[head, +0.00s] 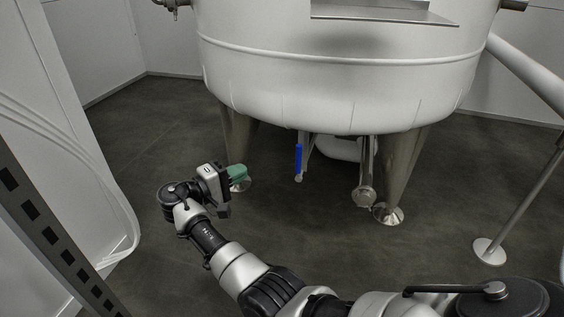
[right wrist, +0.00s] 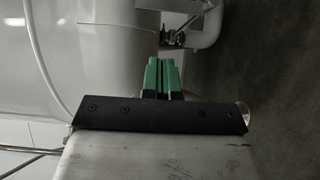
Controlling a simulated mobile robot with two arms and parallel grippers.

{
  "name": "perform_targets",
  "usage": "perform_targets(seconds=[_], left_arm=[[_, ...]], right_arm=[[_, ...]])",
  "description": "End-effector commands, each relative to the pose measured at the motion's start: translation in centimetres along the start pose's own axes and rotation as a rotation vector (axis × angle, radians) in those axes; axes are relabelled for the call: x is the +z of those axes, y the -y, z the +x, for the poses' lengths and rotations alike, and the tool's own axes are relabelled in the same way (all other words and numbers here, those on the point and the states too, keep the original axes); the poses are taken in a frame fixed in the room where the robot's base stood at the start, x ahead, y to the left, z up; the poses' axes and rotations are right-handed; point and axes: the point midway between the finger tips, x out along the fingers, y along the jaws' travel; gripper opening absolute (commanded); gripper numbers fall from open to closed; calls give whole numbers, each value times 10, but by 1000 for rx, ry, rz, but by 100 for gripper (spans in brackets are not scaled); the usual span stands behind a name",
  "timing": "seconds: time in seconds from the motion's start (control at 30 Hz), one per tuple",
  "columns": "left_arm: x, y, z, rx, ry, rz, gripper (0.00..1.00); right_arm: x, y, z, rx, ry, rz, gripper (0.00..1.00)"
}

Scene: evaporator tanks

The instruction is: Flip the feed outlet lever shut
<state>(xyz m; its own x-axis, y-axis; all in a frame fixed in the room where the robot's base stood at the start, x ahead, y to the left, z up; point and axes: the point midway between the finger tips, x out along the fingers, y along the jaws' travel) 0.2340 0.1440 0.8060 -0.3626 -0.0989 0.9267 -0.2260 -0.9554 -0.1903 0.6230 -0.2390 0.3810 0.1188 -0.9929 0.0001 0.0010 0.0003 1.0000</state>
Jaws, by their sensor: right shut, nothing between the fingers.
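The blue lever (head: 298,158) hangs upright under the white tank, on the outlet pipework near the tank's underside. My right gripper (head: 238,173) is low in front of the tank, to the left of the lever and apart from it. Its green fingers are together and hold nothing. In the right wrist view the shut green fingers (right wrist: 162,77) point toward metal pipework (right wrist: 174,38) beneath the tank. I cannot make out the blue lever in that view. My left gripper is not in view.
The white tank (head: 330,90) stands on metal legs with round feet (head: 388,214). A capped pipe (head: 366,190) hangs right of the lever. A slanted support post (head: 520,210) stands at the right. The dark floor (head: 150,130) is open at the left.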

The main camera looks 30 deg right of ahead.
Motion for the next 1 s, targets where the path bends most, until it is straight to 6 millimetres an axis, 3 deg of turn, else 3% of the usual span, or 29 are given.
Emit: perform_targets(seconds=[0.3,0.47,0.9,1.0], left_arm=[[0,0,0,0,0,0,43],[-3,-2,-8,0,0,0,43],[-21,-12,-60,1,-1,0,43],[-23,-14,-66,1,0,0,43]], right_arm=[[0,0,1,1,3,0,0],[1,2,12,0,5,2,0],[1,6,102,2,5,5,0],[10,5,110,0,3,3,0]])
